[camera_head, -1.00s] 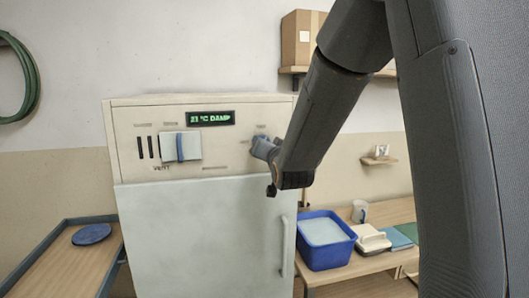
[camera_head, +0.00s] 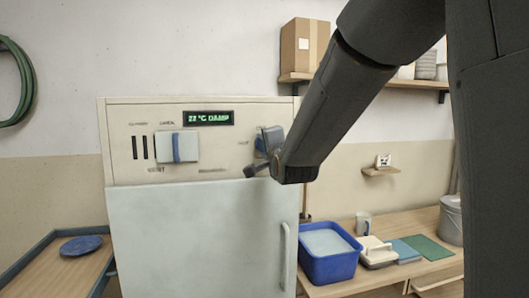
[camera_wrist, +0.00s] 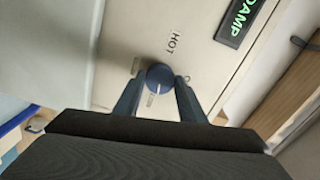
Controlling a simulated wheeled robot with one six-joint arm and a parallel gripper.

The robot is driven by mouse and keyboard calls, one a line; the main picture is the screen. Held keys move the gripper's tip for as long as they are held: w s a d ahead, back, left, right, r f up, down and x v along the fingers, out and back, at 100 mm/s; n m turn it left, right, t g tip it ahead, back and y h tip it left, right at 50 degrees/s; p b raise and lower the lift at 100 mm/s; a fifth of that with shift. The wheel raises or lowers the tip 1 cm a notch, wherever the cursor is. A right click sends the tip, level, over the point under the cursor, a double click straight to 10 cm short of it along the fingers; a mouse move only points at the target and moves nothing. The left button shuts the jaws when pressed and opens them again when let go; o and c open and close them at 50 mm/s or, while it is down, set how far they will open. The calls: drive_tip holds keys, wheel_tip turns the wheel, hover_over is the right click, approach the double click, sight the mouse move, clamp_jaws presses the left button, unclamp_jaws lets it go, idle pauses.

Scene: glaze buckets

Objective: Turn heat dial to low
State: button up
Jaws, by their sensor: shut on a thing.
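The heat dial is a round dark blue knob (camera_wrist: 159,77) with a white pointer line, on the cream panel in the wrist view. The word HOT is printed beyond it. The pointer line runs toward my gripper's side, away from HOT. My gripper (camera_wrist: 158,92) has one finger on each side of the knob and is shut on it. In the head view my gripper (camera_head: 262,150) is at the right end of the cabinet's control panel (camera_head: 225,165), and the knob is mostly hidden behind it. The green display (camera_head: 209,118) reads 22 °C DAMP.
A pale slider plate with a blue bar (camera_head: 177,147) is left on the panel. The cabinet door (camera_head: 200,235) is shut, its handle (camera_head: 285,255) at right. A blue tub (camera_head: 328,265) stands on the right bench. A blue disc (camera_head: 81,245) lies on the left table.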

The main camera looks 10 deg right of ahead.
drive_tip(key=shift+m+b, duration=0.5)
drive_tip(key=shift+m, duration=0.6)
drive_tip(key=o, duration=1.1)
drive_tip(key=shift+d, duration=0.1)
drive_tip(key=shift+s, duration=0.1)
drive_tip(key=shift+s+b, duration=0.85)
drive_tip(key=shift+s, duration=2.95)
drive_tip(key=shift+f, duration=0.1)
